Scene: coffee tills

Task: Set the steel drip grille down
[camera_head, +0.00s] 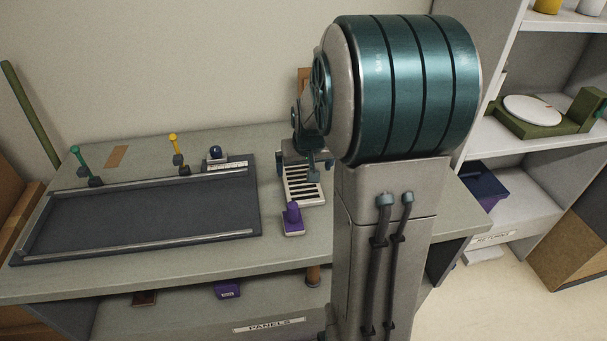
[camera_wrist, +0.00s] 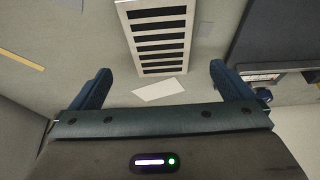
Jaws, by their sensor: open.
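The steel drip grille (camera_head: 303,187) is a pale slatted plate with dark slots, lying flat on the grey counter. In the wrist view the grille (camera_wrist: 158,38) runs away from the lens, its near end between and beyond my fingertips. My gripper (camera_head: 304,162) is over the far end of the grille, partly hidden by my arm. In the wrist view my gripper (camera_wrist: 160,68) has its blue fingers wide apart, one to each side of the grille and touching nothing that I can see.
A purple block-shaped item (camera_head: 292,220) stands at the grille's near end. A dark railed tray (camera_head: 140,215) fills the counter to the left. A white card (camera_wrist: 158,90) lies by the grille. Shelves (camera_head: 530,130) stand at right.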

